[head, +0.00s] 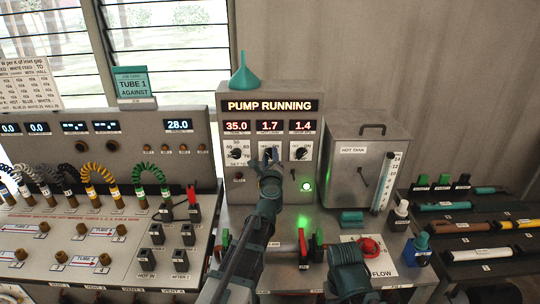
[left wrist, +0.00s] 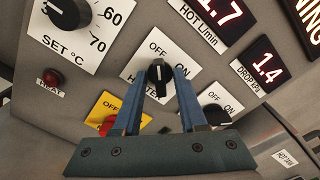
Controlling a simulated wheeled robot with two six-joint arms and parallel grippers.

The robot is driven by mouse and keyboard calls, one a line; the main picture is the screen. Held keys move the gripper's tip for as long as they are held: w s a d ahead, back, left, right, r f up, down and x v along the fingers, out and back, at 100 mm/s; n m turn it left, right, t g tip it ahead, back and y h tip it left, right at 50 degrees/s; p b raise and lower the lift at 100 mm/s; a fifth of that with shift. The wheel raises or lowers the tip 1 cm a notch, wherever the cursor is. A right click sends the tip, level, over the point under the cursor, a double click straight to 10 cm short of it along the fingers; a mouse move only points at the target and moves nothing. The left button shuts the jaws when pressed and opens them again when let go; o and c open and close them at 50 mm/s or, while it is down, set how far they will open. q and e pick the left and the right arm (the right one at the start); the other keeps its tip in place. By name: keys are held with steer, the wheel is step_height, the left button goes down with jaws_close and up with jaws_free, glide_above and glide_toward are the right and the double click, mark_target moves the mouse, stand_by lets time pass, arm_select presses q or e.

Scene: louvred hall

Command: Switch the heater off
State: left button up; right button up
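The heater knob (left wrist: 159,73) is black with a white mark, on a white label reading OFF and ON. In the left wrist view its mark points toward OFF. My left gripper (left wrist: 160,78) has its blue fingers on either side of the knob, with narrow gaps showing, so it looks open. In the head view the left gripper (head: 269,158) reaches up to the panel (head: 312,93) and hides most of this knob. My right gripper (head: 347,268) is low in the head view, over the bench; its fingers cannot be made out.
The set-temperature knob (left wrist: 66,10) and red heat lamp (left wrist: 54,78) are left of the heater knob. Another OFF/ON knob (left wrist: 214,114) is close on the right, partly behind a finger. The green lamp (head: 307,186) is lit. A hot tank (head: 352,150) stands to the right.

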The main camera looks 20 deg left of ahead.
arm_select(q)
steer(key=shift+o, duration=0.3)
steer(key=shift+s, duration=0.15)
steer(key=shift+v, duration=1.95)
step_height(320, 180, up, 12)
steer(key=p, duration=1.2)
glide_above(270, 156)
steer(key=v, duration=0.7)
steer(key=shift+s+d, duration=0.1)
steer(key=shift+s, duration=0.1)
